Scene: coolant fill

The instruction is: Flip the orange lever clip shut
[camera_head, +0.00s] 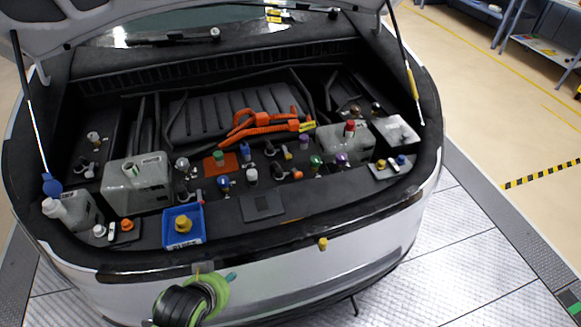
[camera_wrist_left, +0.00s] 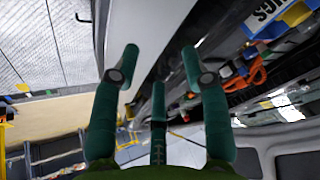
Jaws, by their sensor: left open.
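A small orange part (camera_head: 127,225), which looks like the lever clip, sits at the front left of the engine bay, left of the blue tray (camera_head: 168,241). It is too small to tell whether its lever is up or down. My left gripper (camera_head: 214,276) is in front of the bumper, below and to the right of it, apart from it. In the left wrist view its green fingers (camera_wrist_left: 160,58) are spread with nothing between them. An orange shape (camera_wrist_left: 250,78) shows there beyond the fingers; I cannot tell whether it is the clip. My right gripper is out of view.
A yellow knob stands in the blue tray. Grey reservoirs (camera_head: 138,184), several colored caps and a thick orange cable (camera_head: 262,125) fill the bay. The car's front edge (camera_head: 300,233) lies between my left gripper and the bay. The raised hood and its struts hang above.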

